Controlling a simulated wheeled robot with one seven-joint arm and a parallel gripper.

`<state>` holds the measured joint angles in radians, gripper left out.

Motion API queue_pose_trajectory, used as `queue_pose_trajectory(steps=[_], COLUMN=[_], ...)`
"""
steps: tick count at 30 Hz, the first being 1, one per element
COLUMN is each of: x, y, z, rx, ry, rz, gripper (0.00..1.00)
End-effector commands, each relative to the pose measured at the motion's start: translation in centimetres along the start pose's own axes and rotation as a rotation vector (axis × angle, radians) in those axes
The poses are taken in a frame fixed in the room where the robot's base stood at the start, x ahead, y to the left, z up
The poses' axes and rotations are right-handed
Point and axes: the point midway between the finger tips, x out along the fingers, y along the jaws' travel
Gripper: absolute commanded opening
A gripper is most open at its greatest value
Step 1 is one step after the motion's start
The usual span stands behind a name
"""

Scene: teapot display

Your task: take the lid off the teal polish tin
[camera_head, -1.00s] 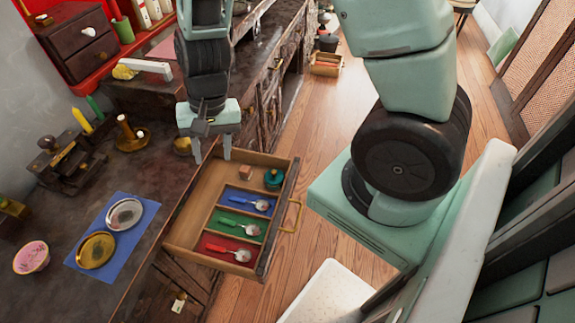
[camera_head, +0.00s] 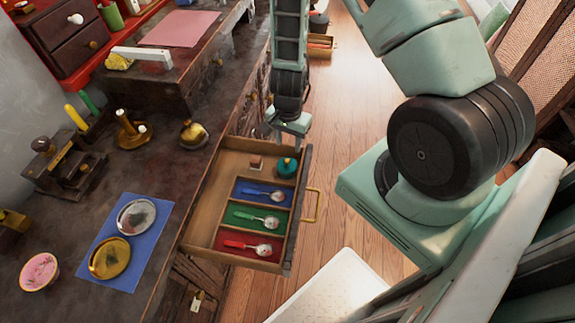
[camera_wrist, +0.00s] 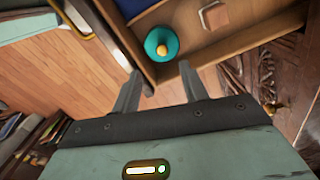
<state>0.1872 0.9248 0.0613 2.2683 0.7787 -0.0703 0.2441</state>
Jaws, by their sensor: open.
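The teal polish tin (camera_head: 287,167) stands in the back right corner of the open drawer (camera_head: 232,150), its lid on top with a small brass-coloured knob. In the wrist view the tin (camera_wrist: 155,36) shows as a round teal lid with the knob in its middle, just beyond the fingertips. My gripper (camera_head: 286,143) is near the drawer's far right corner, close to the tin. In the wrist view my gripper (camera_wrist: 158,76) has its two fingers apart with nothing between them. The tin's body is mostly hidden under the lid.
A small wooden block (camera_head: 256,162) lies left of the tin. Blue, green and red compartments (camera_head: 235,216) with spoons fill the drawer's front part. The drawer's right wall (camera_head: 299,210) carries a brass handle (camera_head: 311,205). Two round dishes lie on a blue cloth (camera_head: 153,240) on the counter.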

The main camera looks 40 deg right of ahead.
Motion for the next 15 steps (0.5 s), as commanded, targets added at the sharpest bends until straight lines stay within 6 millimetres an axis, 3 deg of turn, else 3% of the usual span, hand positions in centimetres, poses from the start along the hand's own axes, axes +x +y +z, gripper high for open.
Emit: queue_pose_trajectory(steps=[3, 11, 15], x=[1.8, 3.3, 5.2], y=[0.0, -0.1, -0.2], z=[0.0, 0.1, 0.2], rx=[0.001, 0.000, 0.001], ry=[-0.002, -0.001, -0.003], rz=[0.001, 0.000, 0.002], gripper=[0.44, 0.44, 0.44])
